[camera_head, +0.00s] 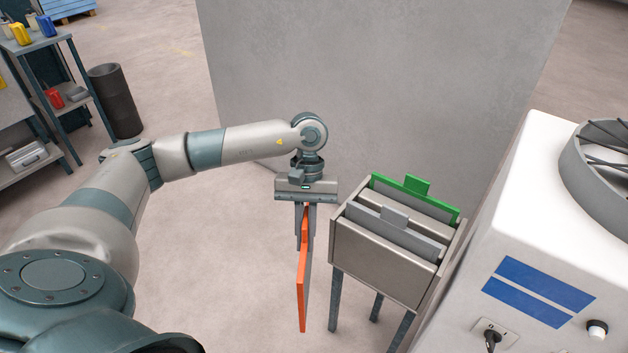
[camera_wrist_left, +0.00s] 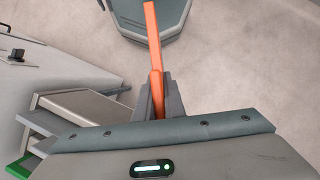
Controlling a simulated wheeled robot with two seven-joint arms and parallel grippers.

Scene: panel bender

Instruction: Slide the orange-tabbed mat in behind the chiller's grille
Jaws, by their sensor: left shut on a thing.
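The orange-tabbed mat (camera_head: 302,290) hangs upright, nearly edge-on, below my left gripper (camera_head: 305,238). The fingers are shut on its upper part, clear of the floor. In the left wrist view the mat (camera_wrist_left: 153,45) stands out beyond the gripper (camera_wrist_left: 158,103) as a thin orange strip. The chiller (camera_head: 535,215) is the white cabinet at the right, with a round fan (camera_head: 605,170) on top. It also shows at the left of the wrist view (camera_wrist_left: 60,72). I cannot make out its grille. My right gripper is not in view.
A metal rack (camera_head: 380,262) on legs stands between the mat and the chiller, holding a green-tabbed mat (camera_head: 415,187) and a grey-tabbed one (camera_head: 395,218). A large grey block (camera_head: 370,80) stands behind. A shelf (camera_head: 55,105) and dark bin (camera_head: 115,100) are far left.

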